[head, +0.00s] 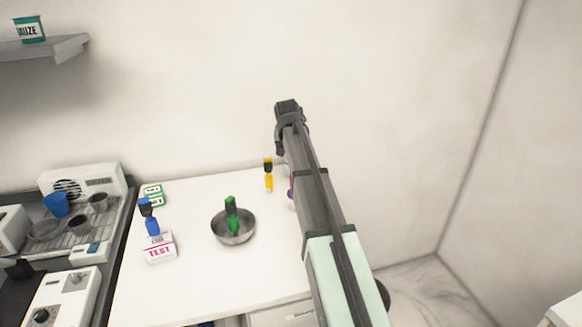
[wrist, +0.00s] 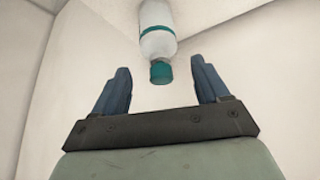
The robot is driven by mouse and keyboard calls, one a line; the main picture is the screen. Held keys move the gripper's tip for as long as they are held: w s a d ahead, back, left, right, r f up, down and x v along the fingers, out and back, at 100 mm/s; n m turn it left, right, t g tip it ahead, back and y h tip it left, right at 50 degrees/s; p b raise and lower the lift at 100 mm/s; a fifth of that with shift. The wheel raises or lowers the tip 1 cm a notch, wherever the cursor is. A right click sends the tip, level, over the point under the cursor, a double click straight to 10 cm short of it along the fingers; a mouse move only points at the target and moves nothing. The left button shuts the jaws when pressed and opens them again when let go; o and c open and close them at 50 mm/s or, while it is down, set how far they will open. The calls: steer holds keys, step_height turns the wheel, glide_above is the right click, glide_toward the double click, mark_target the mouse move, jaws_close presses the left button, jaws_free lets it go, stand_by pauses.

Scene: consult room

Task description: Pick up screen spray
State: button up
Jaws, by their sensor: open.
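A white bottle with a teal cap and a teal band (wrist: 157,42) shows at the top of the wrist view. It looks like the screen spray, but I cannot read a label. Its cap end points toward my gripper (wrist: 160,75). The two blue-grey fingers are spread apart, with nothing held between them. The cap appears in line with the gap between the fingertips; I cannot tell how far beyond them it is. In the head view my gripper (head: 288,108) is raised in front of the wall, and I cannot make out this bottle there.
On the white table (head: 185,295) stand a metal bowl (head: 234,240) with a green bottle (head: 231,206), a yellow bottle (head: 268,181), a blue bottle (head: 151,222) and a TEST box (head: 160,250). My arm partly hides items at the table's right. A shelf (head: 40,50) is upper left.

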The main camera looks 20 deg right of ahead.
steer(key=x, duration=0.4)
steer(key=shift+w+f, duration=0.1)
steer(key=shift+f, duration=0.05)
steer(key=c, duration=1.2)
